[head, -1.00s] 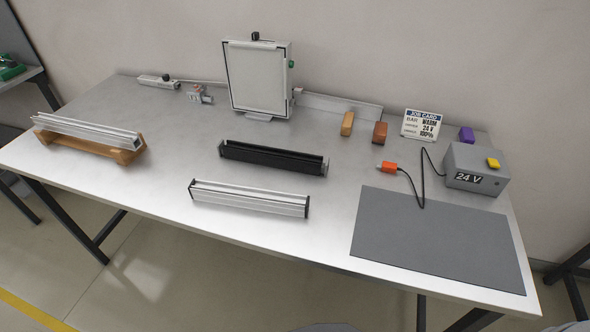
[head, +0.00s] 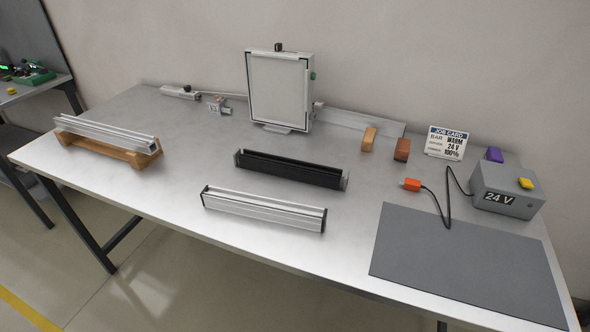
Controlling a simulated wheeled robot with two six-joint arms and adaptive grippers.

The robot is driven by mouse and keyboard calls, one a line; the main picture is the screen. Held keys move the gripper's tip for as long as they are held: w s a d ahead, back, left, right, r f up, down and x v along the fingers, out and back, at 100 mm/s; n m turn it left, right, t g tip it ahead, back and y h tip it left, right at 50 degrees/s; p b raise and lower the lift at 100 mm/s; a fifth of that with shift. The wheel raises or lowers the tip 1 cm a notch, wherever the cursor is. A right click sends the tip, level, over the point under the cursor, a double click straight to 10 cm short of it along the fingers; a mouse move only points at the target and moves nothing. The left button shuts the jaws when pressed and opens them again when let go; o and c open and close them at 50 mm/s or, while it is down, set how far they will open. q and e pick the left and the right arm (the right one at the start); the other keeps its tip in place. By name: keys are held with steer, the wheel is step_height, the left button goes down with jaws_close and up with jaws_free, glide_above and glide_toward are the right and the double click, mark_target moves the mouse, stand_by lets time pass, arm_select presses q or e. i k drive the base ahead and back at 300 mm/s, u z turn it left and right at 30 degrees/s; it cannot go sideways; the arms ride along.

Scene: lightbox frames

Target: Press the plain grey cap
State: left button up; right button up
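I cannot make out a plain grey cap for certain at this size. A silver bar (head: 105,135) rests on a wooden cradle (head: 82,146) at the left of the table. A second silver bar (head: 262,209) with dark ends lies at the front middle. A black channel (head: 290,168) with greyish end pieces lies behind it. A light panel (head: 279,88) in a frame stands upright at the back. Neither of my grippers is in view.
A grey box marked 24 V (head: 507,190) with a yellow button (head: 525,183) stands at right, beside an orange plug (head: 411,184) on a cable. A grey mat (head: 465,265), job card (head: 447,142), and tan (head: 368,138), brown (head: 402,149) and purple (head: 494,154) blocks are nearby.

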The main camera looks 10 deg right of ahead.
mark_target(235, 155)
steer(key=u, duration=0.35)
steer(key=k, duration=0.85)
steer(key=u, duration=1.05)
steer(key=i, duration=1.25)
steer(key=z, duration=1.5)
steer(key=i, duration=0.9)
steer(key=z, duration=1)
